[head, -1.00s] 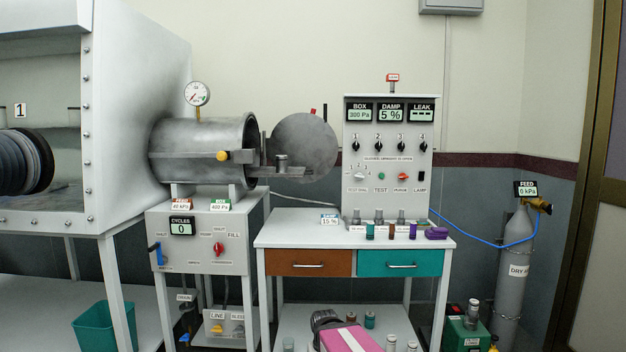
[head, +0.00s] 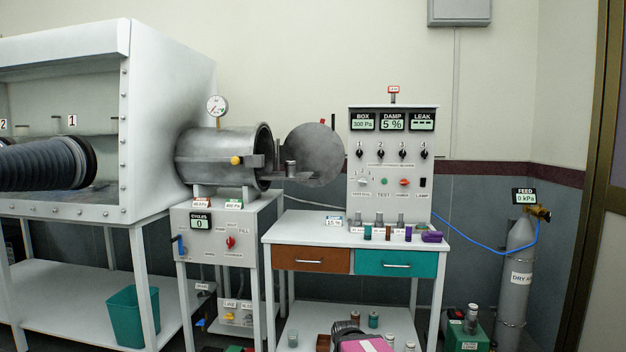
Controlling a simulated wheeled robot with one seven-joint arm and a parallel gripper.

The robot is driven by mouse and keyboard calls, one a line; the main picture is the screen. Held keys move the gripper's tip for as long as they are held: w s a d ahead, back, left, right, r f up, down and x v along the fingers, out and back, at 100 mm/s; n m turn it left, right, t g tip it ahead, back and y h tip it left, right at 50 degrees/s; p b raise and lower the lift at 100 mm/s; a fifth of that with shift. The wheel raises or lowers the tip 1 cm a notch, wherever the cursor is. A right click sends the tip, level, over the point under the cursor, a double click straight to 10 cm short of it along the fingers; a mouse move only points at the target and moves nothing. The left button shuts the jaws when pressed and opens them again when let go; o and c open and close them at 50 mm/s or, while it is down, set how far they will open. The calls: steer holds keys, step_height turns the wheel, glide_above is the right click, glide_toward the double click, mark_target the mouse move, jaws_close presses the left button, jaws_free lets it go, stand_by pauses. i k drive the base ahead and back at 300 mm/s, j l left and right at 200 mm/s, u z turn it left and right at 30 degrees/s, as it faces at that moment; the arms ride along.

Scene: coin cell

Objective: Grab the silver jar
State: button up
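Another silver jar (head: 471,318) stands on a green box at the lower right. Which one the task means cannot be told. My gripper is not in the picture.
A glovebox (head: 170,100) with a ribbed sleeve (head: 40,165) stands at the left. A control panel (head: 391,160) rises behind the table. A pink box (head: 365,345) sits low in front. A gas cylinder (head: 517,270) with a blue hose stands at the right.

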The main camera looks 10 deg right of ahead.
mark_target(291, 166)
steer(key=i+j+u, duration=0.15)
steer(key=i+j, duration=0.2)
steer(key=j, duration=0.2)
steer(key=i+j+u, duration=0.15)
steer(key=i+j, duration=0.25)
steer(key=j, duration=0.15)
